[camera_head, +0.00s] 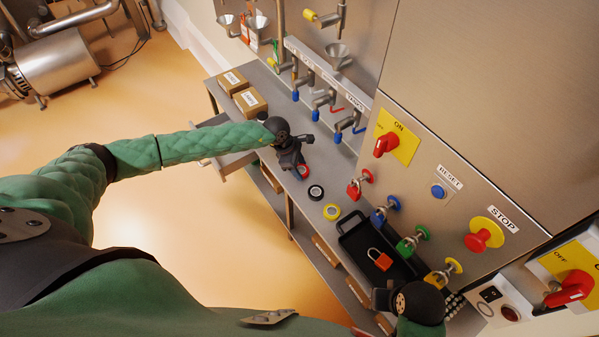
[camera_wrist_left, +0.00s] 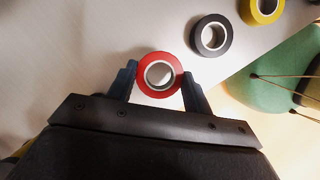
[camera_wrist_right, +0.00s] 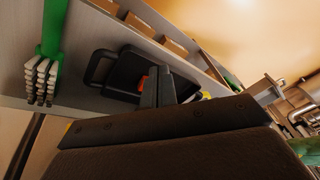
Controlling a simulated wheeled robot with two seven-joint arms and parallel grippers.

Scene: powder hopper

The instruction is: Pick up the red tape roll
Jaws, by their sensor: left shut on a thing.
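The red tape roll (camera_wrist_left: 159,60) lies between the two fingers of my left gripper (camera_wrist_left: 158,80) in the left wrist view, with both fingers touching its sides. In the head view the red tape roll (camera_head: 304,171) shows at the fingertips of the left gripper (camera_head: 298,170), over the grey bench; I cannot tell whether it is lifted. My right gripper (camera_wrist_right: 158,85) is by the front right of the bench, near the black tray. In its own wrist view its fingers appear close together, with nothing seen between them.
A black tape roll (camera_head: 316,192) and a yellow one (camera_head: 331,211) lie on the bench beside the red one. A black tray (camera_head: 350,239) holds a red padlock (camera_head: 380,259). Cardboard boxes (camera_head: 250,102) stand at the far end. Valves and knobs line the machine panel.

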